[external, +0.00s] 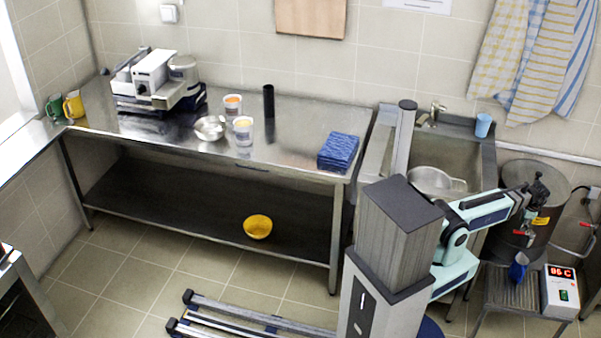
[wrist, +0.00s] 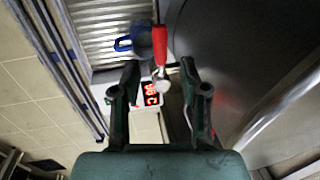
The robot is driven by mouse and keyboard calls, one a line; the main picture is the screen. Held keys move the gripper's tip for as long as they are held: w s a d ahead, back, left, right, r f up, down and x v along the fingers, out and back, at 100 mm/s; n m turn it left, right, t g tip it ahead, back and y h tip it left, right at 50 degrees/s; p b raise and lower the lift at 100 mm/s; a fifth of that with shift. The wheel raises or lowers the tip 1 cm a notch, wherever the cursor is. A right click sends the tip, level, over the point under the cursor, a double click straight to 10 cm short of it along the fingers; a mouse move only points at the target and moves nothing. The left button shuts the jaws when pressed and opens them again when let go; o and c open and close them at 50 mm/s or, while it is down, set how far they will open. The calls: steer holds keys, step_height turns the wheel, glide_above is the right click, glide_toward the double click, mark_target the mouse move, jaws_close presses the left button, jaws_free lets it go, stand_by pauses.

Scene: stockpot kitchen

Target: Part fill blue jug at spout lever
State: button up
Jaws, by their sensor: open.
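The blue jug (external: 518,267) stands on a ribbed metal stand (external: 502,290) at the right, below the large dark stockpot (external: 504,245). In the wrist view the jug (wrist: 140,42) shows beyond my left finger, on the ribbed top. A red spout lever (wrist: 160,45) with a metal end shows just beside the jug, in line with the gap between my fingertips. My gripper (wrist: 160,78) is open, with nothing between its fingers. Contact with the lever cannot be told.
A display box (external: 561,292) with red digits sits on the stand's right. Another red-handled tap (external: 585,226) shows at the far right. The sink (external: 468,160) holds a metal pan (external: 436,182). A steel table (external: 200,150) with cups and folded blue cloths (external: 339,151) stands left.

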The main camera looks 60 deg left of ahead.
mark_target(525, 234)
steer(key=shift+w+a+f, duration=0.15)
steer(key=shift+f, duration=0.85)
steer(key=shift+w+a+f, duration=0.1)
steer(key=shift+a+f, duration=0.05)
steer(key=shift+f, duration=0.8)
steer(key=shift+w+a+f, duration=0.15)
steer(key=shift+f, duration=0.85)
jaws_close()
